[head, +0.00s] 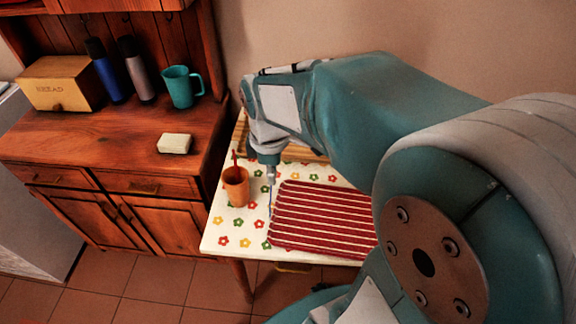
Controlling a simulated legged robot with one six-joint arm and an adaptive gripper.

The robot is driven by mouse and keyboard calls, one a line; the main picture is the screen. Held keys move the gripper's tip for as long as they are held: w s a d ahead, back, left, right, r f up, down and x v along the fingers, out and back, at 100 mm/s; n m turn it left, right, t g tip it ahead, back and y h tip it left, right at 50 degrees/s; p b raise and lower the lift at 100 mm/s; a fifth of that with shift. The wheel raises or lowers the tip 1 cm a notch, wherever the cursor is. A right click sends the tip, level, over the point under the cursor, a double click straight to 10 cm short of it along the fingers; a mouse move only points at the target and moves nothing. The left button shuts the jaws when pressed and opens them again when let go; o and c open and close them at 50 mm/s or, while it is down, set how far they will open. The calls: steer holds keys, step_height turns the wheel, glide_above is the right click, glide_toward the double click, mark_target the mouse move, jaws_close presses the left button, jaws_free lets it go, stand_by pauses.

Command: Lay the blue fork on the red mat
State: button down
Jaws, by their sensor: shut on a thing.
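The red mat (322,222) with pale stripes lies flat on the small table. My gripper (271,179) points down above the table, just left of the mat's far left corner. It is shut on the blue fork (270,201), which shows as a thin blue line hanging below it, roughly upright. The fork's lower end is near the mat's left edge. I cannot tell whether it touches the table or mat. My arm hides the mat's right side.
An orange cup (236,187) holding a red utensil stands close left of my gripper. The table (231,229) has a flowered white top. A wooden cabinet at left bears a bread box (60,84), two bottles, a teal mug (181,88) and a pale block (174,143).

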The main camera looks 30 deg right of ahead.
steer(key=w+d+f, duration=0.4)
steer(key=d+f, duration=0.5)
steer(key=f, duration=0.1)
steer(key=shift+f, duration=0.3)
steer(key=c, duration=0.8)
jaws_free()
steer(key=shift+w+a, duration=0.1)
steer(key=shift+a, duration=0.05)
steer(key=shift+o, duration=0.2)
steer(key=shift+a, duration=0.3)
